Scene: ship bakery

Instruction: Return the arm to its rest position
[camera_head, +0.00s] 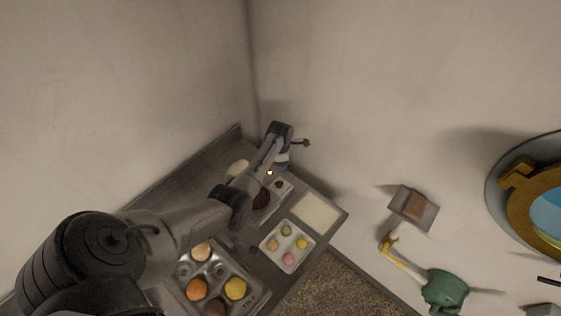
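My arm comes in from the left and reaches over the counter (187,172) toward its back corner. My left gripper (292,141) is at the far end of this arm, small and dark, above the counter's back edge near the wall. Its fingers are too small to tell whether they are open or shut. A small whitish and purple thing (283,158) shows just below it; I cannot tell whether the gripper touches it. My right gripper is not in view.
A muffin tin (259,296) with orange, yellow and brown contents lies under the arm, partly hidden. A white tray (272,257) holds several coloured balls. A pale square (315,210) lies beside it. A green wall fixture (444,288) and a brass porthole (519,197) are at right.

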